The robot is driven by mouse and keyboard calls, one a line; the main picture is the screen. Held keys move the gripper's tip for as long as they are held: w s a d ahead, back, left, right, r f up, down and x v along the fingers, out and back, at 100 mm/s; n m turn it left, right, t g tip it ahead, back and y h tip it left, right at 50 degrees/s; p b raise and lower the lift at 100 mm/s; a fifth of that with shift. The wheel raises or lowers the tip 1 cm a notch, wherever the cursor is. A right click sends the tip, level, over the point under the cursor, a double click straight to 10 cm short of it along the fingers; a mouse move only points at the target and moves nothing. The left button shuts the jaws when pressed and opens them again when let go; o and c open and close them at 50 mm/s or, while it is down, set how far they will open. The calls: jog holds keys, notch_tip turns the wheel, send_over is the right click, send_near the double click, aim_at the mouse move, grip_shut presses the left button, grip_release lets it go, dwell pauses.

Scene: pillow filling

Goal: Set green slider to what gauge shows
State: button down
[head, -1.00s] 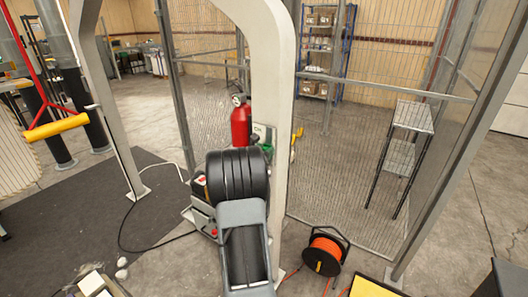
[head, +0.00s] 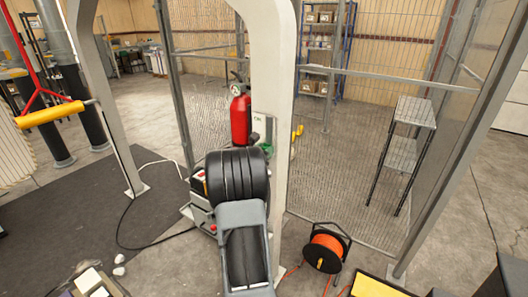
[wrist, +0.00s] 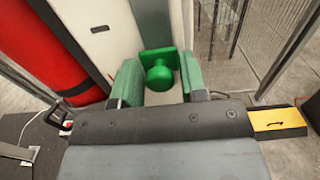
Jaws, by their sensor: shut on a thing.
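The green slider (wrist: 158,62) has a round knob on a square plate. In the wrist view it sits against a pale post, between the green-padded fingers of my gripper (wrist: 159,78). My gripper is shut on the slider, with one finger on each side of the knob. In the head view my dark arm hides most of the gripper, and only a bit of green shows beside the post.
A red fire extinguisher (head: 240,118) stands just left of the post (head: 272,80). An orange cable reel (head: 325,248) lies on the floor to the right, before a mesh fence (head: 340,180). A yellow handle (head: 48,113) hangs at left. Cables run across the dark mat.

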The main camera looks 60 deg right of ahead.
notch_tip(320, 180, down, 3)
jog(key=shift+r+b, duration=0.1)
jog(key=shift+b, duration=0.55)
jog(key=c, duration=0.9)
grip_release()
jog(key=a+b, duration=0.1)
jog(key=a, duration=1.3)
jog(key=shift+b, duration=0.35)
